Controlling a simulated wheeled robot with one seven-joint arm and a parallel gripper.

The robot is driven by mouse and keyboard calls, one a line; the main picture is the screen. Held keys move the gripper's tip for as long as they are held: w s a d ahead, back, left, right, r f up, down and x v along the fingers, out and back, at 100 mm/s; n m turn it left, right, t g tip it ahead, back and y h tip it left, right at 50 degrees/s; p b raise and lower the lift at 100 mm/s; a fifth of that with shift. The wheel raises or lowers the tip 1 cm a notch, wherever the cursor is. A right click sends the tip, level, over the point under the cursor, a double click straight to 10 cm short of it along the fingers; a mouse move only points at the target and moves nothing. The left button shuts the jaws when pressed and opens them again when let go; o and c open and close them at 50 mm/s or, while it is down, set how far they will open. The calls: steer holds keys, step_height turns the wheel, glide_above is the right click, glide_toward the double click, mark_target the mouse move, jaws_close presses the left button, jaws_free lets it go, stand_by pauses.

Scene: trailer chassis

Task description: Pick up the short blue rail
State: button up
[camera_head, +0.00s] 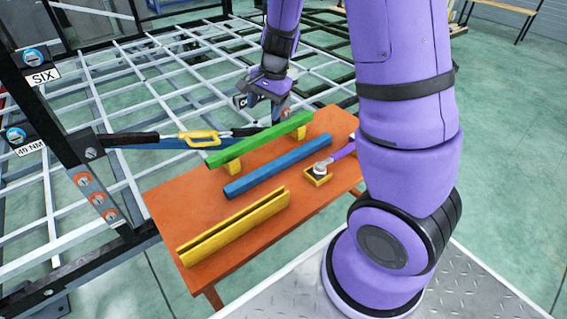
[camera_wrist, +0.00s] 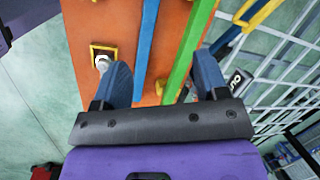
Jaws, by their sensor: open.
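The short blue rail (camera_head: 277,166) lies on the orange table (camera_head: 166,205), between a green rail (camera_head: 258,140) and a yellow channel (camera_head: 235,226). My gripper (camera_head: 264,106) is open and empty by the far end of the green rail, its fingers pointing down. In the wrist view, the blue rail (camera_wrist: 146,45) and the green rail (camera_wrist: 188,55) both show in the gap between the fingers of my gripper (camera_wrist: 163,72). The blue rail is nearer the left finger, and no contact shows.
The green rail rests raised on yellow blocks (camera_head: 235,165). A small yellow square holder (camera_head: 318,176) with a purple-handled tool (camera_head: 341,153) lies right of the blue rail. A white lattice frame (camera_head: 120,93) and a yellow-hooked strap (camera_head: 199,137) lie behind and left of the table.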

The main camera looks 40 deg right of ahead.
mark_target(283, 159)
steer(key=d+f+m, duration=0.1)
steer(key=d+f, duration=0.1)
steer(key=f, duration=0.6)
steer(key=w+d+f+m+g+h, duration=0.1)
steer(key=d+f+m, duration=0.1)
steer(key=f, duration=0.7)
steer(key=w+d+f+m+h, duration=0.1)
steer(key=d+f+m, duration=0.1)
steer(key=f, duration=0.6)
steer(key=shift+w+d+f, duration=0.1)
steer(key=shift+d+f, duration=0.05)
steer(key=shift+d, duration=0.3)
steer(key=shift+w+d+f, duration=0.1)
steer(key=shift+d+f, duration=0.05)
steer(key=shift+d, duration=0.25)
steer(key=c, duration=1.2)
jaws_close()
steer(key=shift+r, duration=0.15)
